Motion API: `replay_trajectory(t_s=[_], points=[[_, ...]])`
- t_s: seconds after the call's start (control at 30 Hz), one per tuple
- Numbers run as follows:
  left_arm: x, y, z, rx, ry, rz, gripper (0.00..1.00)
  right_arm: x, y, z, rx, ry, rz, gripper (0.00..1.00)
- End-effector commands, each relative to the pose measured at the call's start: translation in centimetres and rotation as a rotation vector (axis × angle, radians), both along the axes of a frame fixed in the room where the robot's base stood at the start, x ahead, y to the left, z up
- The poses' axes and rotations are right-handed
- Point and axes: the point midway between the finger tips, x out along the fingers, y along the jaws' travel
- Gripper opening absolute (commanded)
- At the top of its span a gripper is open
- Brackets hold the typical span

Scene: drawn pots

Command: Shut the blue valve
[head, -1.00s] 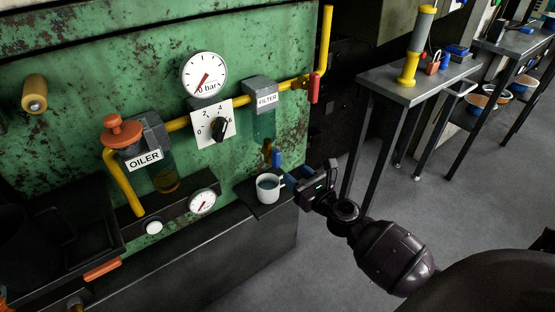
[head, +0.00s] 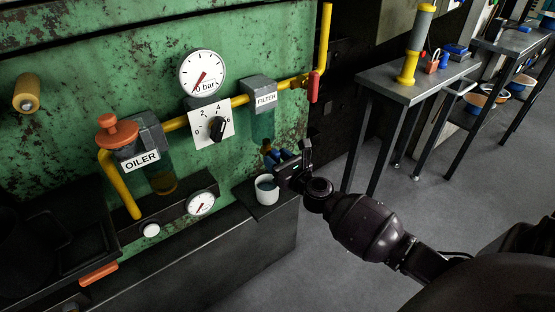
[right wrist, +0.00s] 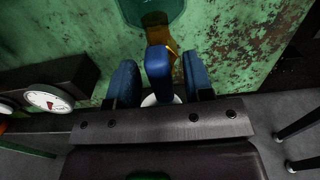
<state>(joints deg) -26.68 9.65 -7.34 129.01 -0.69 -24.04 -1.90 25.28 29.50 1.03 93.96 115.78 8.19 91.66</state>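The blue valve handle (right wrist: 158,72) shows in the right wrist view below the yellow-brown fitting under the filter (head: 263,99). My right gripper (right wrist: 160,78) is open, with one blue finger on each side of the handle and a narrow gap on both sides. In the head view my right gripper (head: 280,161) is at the valve, where blue fingers and blue handle overlap and are hard to tell apart. My left gripper is not in view.
A white mug (head: 266,196) stands on the ledge just below my right gripper. A red-handled valve (head: 314,87) is on the yellow pipe to the upper right. A grey table (head: 418,88) stands farther right, with open floor before it.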

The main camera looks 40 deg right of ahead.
Motion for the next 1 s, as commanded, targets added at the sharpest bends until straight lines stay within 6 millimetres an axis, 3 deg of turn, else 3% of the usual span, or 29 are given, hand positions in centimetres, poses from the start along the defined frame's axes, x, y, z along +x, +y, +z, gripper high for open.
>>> replay_trajectory(t_s=[0.03, 0.3, 0.67, 1.0], points=[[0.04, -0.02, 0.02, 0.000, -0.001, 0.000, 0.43, -0.02, 0.00, 0.00, 0.000, 0.000, 0.000, 0.41], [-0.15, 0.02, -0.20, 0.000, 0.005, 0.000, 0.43, -0.03, 0.00, 0.00, 0.000, 0.000, 0.000, 0.00], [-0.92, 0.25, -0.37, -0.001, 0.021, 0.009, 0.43, -0.02, 0.03, 0.16, -0.054, -0.002, 0.000, 0.00], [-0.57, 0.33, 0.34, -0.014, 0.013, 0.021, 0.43, -0.02, 0.17, 0.25, -0.298, -0.002, -0.001, 0.00]])
